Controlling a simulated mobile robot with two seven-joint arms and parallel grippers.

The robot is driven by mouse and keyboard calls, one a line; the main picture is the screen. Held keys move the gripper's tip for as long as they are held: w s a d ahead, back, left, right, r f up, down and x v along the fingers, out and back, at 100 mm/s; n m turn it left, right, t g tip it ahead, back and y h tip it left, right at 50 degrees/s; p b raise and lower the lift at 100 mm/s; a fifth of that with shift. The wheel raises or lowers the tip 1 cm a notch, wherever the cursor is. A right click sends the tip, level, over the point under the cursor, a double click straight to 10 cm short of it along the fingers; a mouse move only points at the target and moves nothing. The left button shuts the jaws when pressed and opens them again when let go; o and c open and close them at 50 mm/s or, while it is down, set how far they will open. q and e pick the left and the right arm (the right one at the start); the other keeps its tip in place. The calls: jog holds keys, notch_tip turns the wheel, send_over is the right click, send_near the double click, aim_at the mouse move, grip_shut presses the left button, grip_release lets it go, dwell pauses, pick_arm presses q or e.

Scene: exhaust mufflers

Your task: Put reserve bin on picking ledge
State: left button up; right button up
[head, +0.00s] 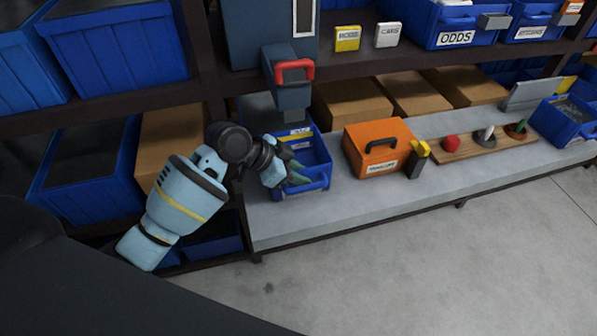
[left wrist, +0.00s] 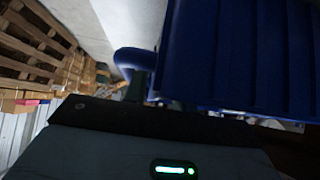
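A blue bin (head: 316,162) with a pale label inside is at the left end of the grey ledge (head: 410,192), below a grey box with a red handle. I cannot tell whether it rests on the ledge or hangs just above it. My left gripper (head: 294,174) is at the bin's left front side, its fingers overlapping the bin. In the left wrist view the bin's ribbed blue wall (left wrist: 240,55) fills the upper right, with a blue loop-shaped handle (left wrist: 130,58) beside a dark finger. Whether the fingers are closed on it is hidden. My right gripper is out of view.
An orange case (head: 378,147) stands right of the bin, with a yellow-and-black item (head: 418,160) beside it. A wooden board (head: 470,146) with pegs and another blue bin (head: 566,122) are farther right. The grey box with a red handle (head: 294,70) overhangs. The front ledge strip is clear.

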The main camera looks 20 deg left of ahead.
pick_arm(q)
jog(key=shift+r, duration=0.2)
jog(key=v, duration=1.1)
jog(key=shift+s+a+r+p, duration=0.2)
jog(key=shift+s+a+p, duration=0.1)
jog(key=shift+p, duration=0.15)
